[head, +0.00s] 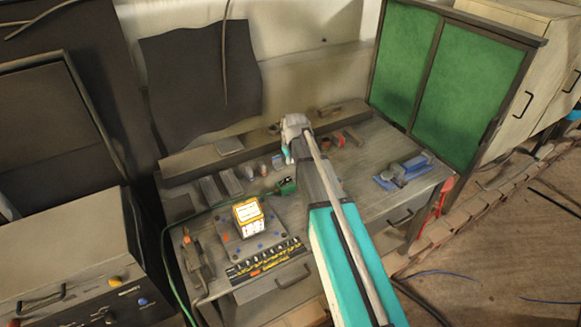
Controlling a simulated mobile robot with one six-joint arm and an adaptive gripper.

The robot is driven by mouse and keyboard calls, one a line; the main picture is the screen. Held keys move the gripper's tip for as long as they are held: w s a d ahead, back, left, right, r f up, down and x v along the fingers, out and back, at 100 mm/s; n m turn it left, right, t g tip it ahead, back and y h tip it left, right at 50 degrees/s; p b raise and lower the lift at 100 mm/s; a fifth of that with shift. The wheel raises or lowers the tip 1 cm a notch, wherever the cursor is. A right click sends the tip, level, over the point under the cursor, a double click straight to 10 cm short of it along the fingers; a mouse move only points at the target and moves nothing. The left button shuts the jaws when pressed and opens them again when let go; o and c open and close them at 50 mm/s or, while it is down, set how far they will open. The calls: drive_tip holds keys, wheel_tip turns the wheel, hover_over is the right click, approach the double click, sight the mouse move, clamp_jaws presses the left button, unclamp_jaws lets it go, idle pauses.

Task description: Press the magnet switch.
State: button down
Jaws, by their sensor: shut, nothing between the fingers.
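My arm reaches from the bottom right up over the workbench (366,178), and its pale wrist end is above the back of the bench. My gripper's fingers do not show; they seem hidden behind the wrist and forearm. No part is clearly readable as the magnet switch. An orange-and-white box (249,217) sits on a grey plate (232,247) with blue and red knobs, at the bench's left front. It stands left of my forearm, apart from it. A blue-and-grey tool or fixture (405,170) lies on the right of the bench.
A green cable (164,262) runs along the bench's left side to a green clamp-like piece (287,186) beside my forearm. A grey machine (75,262) stands at left. Green screens (460,70) stand behind right. Small blocks line the back; bare benchtop shows at middle right.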

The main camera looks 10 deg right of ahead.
drive_tip(key=shift+w+r, duration=0.55)
drive_tip(key=shift+w, duration=0.25)
drive_tip(key=b, duration=1)
hover_over(288, 178)
drive_tip(key=f, duration=0.6)
drive_tip(key=s+f, duration=0.1)
drive_tip(key=f, duration=0.3)
drive_tip(key=shift+a, duration=0.25)
drive_tip(key=shift+w+d+f+b, duration=0.1)
drive_tip(key=shift+d+f+b, duration=0.1)
drive_tip(key=shift+f+b, duration=0.65)
drive_tip(key=shift+d+f+b, duration=0.15)
drive_tip(key=shift+f+b, duration=0.6)
drive_tip(key=shift+f, duration=0.15)
drive_tip(key=shift+a, duration=0.1)
